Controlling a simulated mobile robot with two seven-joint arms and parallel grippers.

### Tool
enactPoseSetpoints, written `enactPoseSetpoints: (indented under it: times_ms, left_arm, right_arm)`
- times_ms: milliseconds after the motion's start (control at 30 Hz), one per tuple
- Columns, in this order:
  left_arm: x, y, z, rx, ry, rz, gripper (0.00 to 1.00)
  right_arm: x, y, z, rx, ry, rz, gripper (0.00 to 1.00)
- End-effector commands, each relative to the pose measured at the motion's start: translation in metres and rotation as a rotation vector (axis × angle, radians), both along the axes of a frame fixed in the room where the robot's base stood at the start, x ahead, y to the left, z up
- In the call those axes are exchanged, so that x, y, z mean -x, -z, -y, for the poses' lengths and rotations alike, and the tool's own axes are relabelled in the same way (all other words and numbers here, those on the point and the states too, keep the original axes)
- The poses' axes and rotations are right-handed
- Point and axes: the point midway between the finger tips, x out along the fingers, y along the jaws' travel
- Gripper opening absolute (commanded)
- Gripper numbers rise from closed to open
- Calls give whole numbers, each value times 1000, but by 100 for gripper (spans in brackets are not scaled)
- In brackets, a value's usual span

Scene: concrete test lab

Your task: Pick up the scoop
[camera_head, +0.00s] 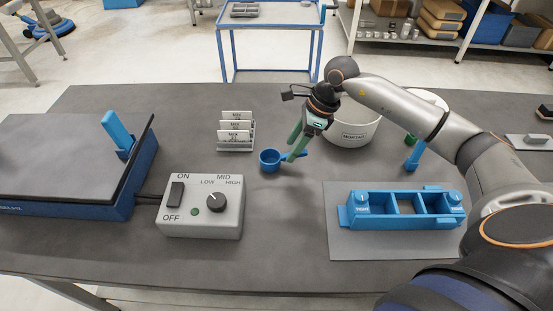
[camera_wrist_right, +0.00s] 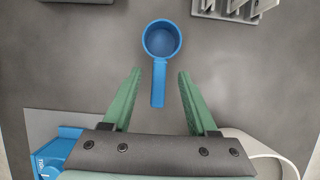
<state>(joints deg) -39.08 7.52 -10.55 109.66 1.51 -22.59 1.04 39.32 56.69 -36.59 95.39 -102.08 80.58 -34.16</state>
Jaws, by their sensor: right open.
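The blue scoop (camera_head: 270,160) lies on the dark table, just behind the grey control box. In the right wrist view its round cup (camera_wrist_right: 161,38) is at the top and its handle points down between my fingers. My right gripper (camera_head: 294,148) has green fingers and is above the scoop's handle. In the wrist view the right gripper (camera_wrist_right: 158,85) is open, one finger on each side of the handle, with gaps on both sides. Nothing is held. My left gripper does not show.
A white tub (camera_head: 352,134) stands behind my right gripper. A control box (camera_head: 200,207) is in front of the scoop, a card holder (camera_head: 236,132) behind it. A blue tray (camera_head: 405,210) sits on a grey mat at right. A blue-based device (camera_head: 70,200) fills the left.

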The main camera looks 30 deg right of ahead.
Motion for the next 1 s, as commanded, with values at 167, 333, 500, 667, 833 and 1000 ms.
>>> enactPoseSetpoints:
  times_ms: [167,333,500,667,833,1000]
  left_arm:
    - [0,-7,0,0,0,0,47]
    - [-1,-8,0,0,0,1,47]
    - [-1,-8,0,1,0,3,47]
    - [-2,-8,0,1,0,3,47]
    - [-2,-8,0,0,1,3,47]
    - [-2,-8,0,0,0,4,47]
  right_arm:
    - [-4,26,-11,-2,-2,-5,59]
    - [-8,39,-15,0,-1,-2,59]
    - [-8,41,-15,0,-2,-2,59]
    - [-8,40,-15,1,-1,-1,46]
    - [-8,40,-15,1,-1,-1,27]
    - [-8,40,-15,1,-1,-1,8]
